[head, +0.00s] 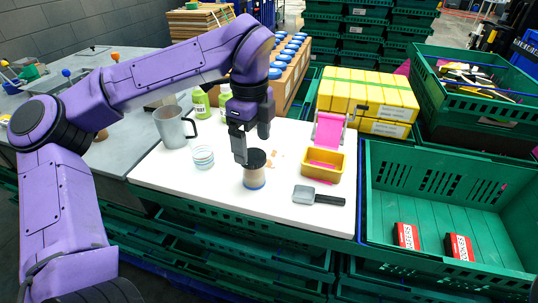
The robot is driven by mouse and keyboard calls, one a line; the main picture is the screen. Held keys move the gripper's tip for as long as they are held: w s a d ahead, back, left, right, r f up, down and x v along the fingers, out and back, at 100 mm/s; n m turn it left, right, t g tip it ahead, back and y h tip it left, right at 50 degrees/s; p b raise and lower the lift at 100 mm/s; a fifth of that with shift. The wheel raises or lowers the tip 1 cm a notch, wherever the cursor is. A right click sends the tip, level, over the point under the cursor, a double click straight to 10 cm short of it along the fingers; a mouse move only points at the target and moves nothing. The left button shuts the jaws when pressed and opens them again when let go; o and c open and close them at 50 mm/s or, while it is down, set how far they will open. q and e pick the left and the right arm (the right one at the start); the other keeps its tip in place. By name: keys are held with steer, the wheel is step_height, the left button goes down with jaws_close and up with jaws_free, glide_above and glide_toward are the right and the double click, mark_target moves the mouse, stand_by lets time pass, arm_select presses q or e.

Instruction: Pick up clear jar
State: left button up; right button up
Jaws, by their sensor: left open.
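The clear jar (254,175) stands upright near the front middle of the white board. It has a black lid and brownish contents. My left gripper (251,146) points down just above and behind the jar's lid. One finger reaches down at the lid's left side in the picture; whether it touches the lid I cannot tell. The gripper is open with nothing between its fingers. My right gripper is not in view.
A metal pitcher (173,127) and a stack of clear dishes (203,157) stand left of the jar. A green crate (447,204) holds two red packets (406,236). Blue-lidded jars (284,58) stand behind.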

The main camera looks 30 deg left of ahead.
mark_target(253, 157)
arm_select(q)
step_height(253, 157, down, 5)
steer(key=f, duration=0.3)
steer(key=f+p, duration=0.1)
steer(key=f, duration=0.1)
steer(key=shift+w+a+f, duration=0.15)
steer(key=shift+w+a, duration=0.05)
steer(key=shift+a, duration=0.15)
steer(key=c, duration=1.1)
